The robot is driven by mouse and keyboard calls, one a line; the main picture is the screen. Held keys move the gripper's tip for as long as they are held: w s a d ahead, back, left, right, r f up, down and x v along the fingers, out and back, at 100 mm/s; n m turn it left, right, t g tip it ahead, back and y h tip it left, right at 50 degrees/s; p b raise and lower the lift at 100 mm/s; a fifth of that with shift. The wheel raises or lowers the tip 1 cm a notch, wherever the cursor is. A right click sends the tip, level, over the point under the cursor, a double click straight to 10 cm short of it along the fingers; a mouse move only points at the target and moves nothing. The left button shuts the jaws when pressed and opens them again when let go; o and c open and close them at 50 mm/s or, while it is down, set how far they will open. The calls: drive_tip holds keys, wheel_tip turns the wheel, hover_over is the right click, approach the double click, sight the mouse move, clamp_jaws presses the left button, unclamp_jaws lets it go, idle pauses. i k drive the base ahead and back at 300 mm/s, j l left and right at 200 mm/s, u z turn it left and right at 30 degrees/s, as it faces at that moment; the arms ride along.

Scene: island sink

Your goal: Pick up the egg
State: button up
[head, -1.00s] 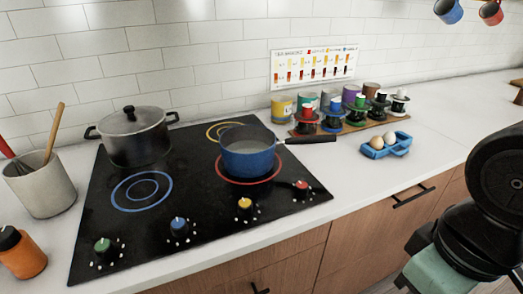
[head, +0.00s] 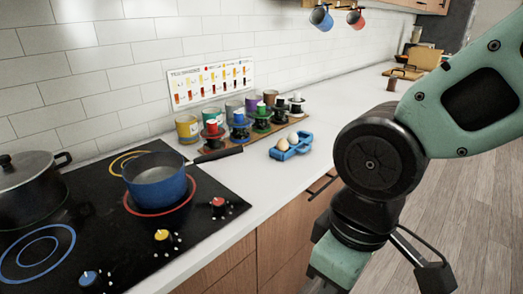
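Two eggs sit in a blue egg holder (head: 291,153) on the white counter, to the right of the stove. One egg (head: 283,132) is whitish and sits farther back; the other egg (head: 291,142) is light brown and nearer. In the head view my arm fills the right side, right of and in front of the holder, apart from the eggs.
A blue pot (head: 157,190) stands on the black stove (head: 100,230), its dark handle pointing toward the egg holder. A wooden board with several colored pots and stands (head: 240,125) lies behind the holder. Counter right of the holder is clear. Mugs (head: 321,17) hang above.

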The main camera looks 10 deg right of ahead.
sight(282, 145)
drive_tip(key=i+l+u, duration=0.1)
drive_tip(key=i+l, duration=0.35)
drive_tip(key=i+l+u, duration=0.1)
drive_tip(key=i+l, duration=0.4)
drive_tip(key=l, duration=0.15)
drive_tip(key=u, duration=1.45)
